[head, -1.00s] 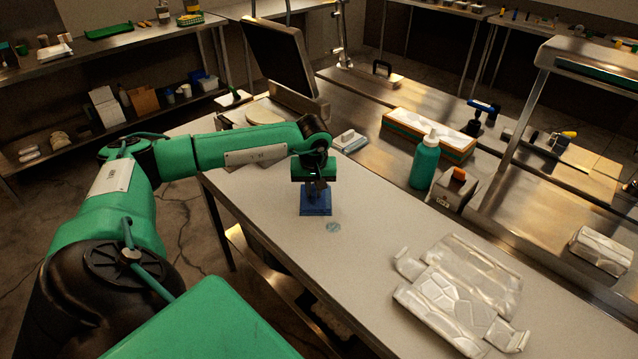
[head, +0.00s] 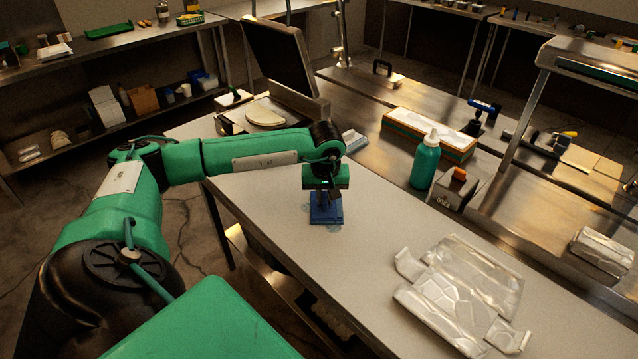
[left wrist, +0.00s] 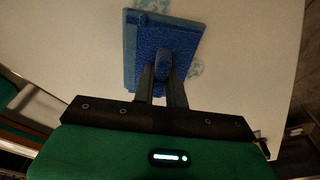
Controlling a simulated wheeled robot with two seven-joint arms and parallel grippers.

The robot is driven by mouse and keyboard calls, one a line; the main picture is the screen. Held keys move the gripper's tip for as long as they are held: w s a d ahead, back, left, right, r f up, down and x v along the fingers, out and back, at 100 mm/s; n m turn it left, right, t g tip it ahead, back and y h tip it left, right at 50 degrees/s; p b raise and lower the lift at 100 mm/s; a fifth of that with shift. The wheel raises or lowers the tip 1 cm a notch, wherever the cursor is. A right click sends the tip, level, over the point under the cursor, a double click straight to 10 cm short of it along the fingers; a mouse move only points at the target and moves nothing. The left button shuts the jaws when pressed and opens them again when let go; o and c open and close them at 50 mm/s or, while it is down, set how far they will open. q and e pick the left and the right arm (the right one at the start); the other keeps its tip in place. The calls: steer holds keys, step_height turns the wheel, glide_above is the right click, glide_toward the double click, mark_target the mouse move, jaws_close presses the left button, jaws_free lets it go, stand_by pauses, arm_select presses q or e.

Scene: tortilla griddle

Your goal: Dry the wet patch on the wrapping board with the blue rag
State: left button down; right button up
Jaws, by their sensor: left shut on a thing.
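The blue rag (head: 326,214) lies flat against the pale wrapping board (head: 262,203), with a raised grip part in my left gripper (head: 324,198). In the left wrist view the rag (left wrist: 150,48) shows as a square pad, and my left gripper (left wrist: 162,72) is shut on its raised part. The wet patch (left wrist: 195,68) shows as a bluish mottled mark at the rag's right and top edges; the rag covers its middle. In the head view only faint traces of it show around the rag. My right gripper is not in view.
A crumpled clear plastic package (head: 465,290) lies on the board at the right. A teal bottle (head: 425,163), a small metal box with an orange top (head: 457,187) and an orange-sided box (head: 430,135) stand behind. A press with a raised lid (head: 285,60) stands at the back left.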

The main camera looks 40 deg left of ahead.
mark_target(343, 217)
arm_select(q)
steer(key=shift+s+d+f, duration=0.1)
steer(key=shift+s+d, duration=0.05)
steer(key=shift+d, duration=1.1)
steer(key=shift+s+d+f, duration=0.1)
steer(key=shift+d, duration=1.15)
steer(key=shift+d+r+b, duration=0.1)
steer(key=shift+d+b, duration=0.2)
steer(key=shift+d, duration=0.65)
steer(key=shift+a, duration=0.1)
steer(key=shift+w+a+b, duration=0.1)
steer(key=shift+a+b, duration=0.8)
steer(key=shift+a, duration=1.55)
